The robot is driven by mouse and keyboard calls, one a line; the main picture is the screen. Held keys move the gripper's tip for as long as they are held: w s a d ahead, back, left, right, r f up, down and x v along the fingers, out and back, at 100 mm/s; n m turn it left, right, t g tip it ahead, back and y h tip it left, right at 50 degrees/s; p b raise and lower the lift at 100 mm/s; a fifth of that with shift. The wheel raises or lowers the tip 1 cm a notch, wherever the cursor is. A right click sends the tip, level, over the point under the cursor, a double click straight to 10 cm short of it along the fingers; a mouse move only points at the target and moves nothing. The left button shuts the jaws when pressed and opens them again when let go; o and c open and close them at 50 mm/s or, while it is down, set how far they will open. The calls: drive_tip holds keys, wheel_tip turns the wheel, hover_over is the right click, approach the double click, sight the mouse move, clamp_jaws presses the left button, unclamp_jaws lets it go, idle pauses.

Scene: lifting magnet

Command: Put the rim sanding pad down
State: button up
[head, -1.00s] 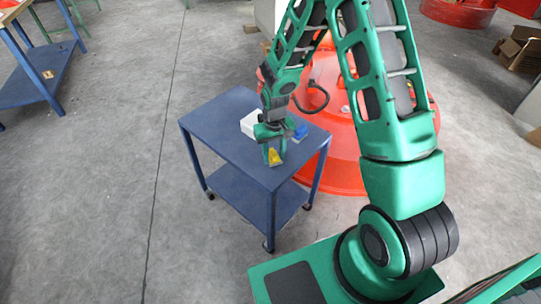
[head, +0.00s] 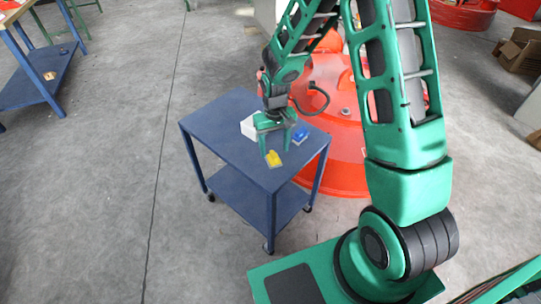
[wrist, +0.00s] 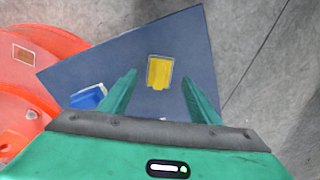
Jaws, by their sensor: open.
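The rim sanding pad is most likely the yellow block (head: 273,158) lying on the blue cart top (head: 215,122) near its front edge; it also shows in the wrist view (wrist: 159,72), with a pale edge around it. My gripper (head: 276,150) is open and empty above the cart top. In the wrist view its two fingers (wrist: 158,88) stand wide apart, with the yellow block between and beyond their tips, apart from both. A blue item (head: 300,134) lies on the cart to the right; it also shows in the wrist view (wrist: 88,97).
A white box (head: 249,127) stands on the cart behind my gripper, partly hidden. A large red round body (head: 340,150) stands close behind and right of the cart. The cart's left part and the floor to its left are clear.

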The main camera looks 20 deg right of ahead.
sight(274, 155)
wheel_tip(274, 155, up, 7)
drive_tip(key=s+d+r+m, duration=0.2)
drive_tip(key=s+d+r, duration=0.4)
drive_tip(key=d+r, duration=0.25)
drive_tip(key=s+d+r+m, duration=0.1)
drive_tip(key=s+d+r, duration=0.1)
drive_tip(key=s, duration=0.6)
drive_tip(key=s+d+r+m, duration=0.2)
drive_tip(key=s+d+r, duration=0.1)
drive_tip(key=s, duration=0.5)
drive_tip(key=s+d+r+m, duration=0.1)
drive_tip(key=s+r, duration=0.3)
drive_tip(key=s, duration=0.5)
drive_tip(key=shift+d, duration=0.85)
drive_tip(key=shift+r, duration=0.1)
drive_tip(key=shift+w+f, duration=0.25)
drive_tip(key=shift+w, duration=0.4)
